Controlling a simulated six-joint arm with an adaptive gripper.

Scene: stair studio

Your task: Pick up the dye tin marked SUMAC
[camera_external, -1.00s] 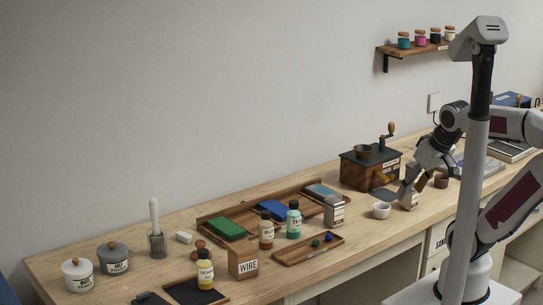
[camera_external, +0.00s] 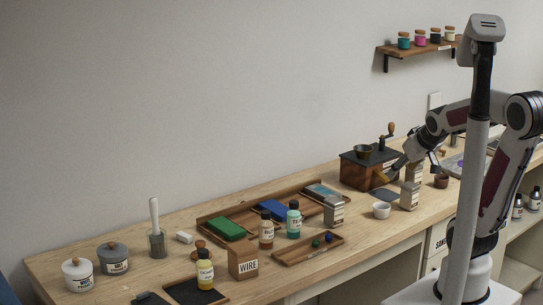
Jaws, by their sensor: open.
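Several metal tins with pale labels stand on the bench, their lettering too small to read, so I cannot tell which is SUMAC. One tin (camera_external: 409,196) stands near the front edge, right of a white cup. Another tin (camera_external: 414,172) stands behind it, to the right of the grinder. A further tin (camera_external: 334,212) stands left of the cup, by the wooden tray. My gripper (camera_external: 417,164) is open, pointing down at the rear tin, with its fingers seeming to be around the top of it. I cannot tell if they touch it.
The wooden grinder (camera_external: 371,167) stands close left of my gripper. A white cup (camera_external: 381,210) and a small brown pot (camera_external: 441,181) are near the tins. Dye bottles, a WIRE block (camera_external: 243,263) and trays fill the left bench. A shelf (camera_external: 418,48) with jars hangs above.

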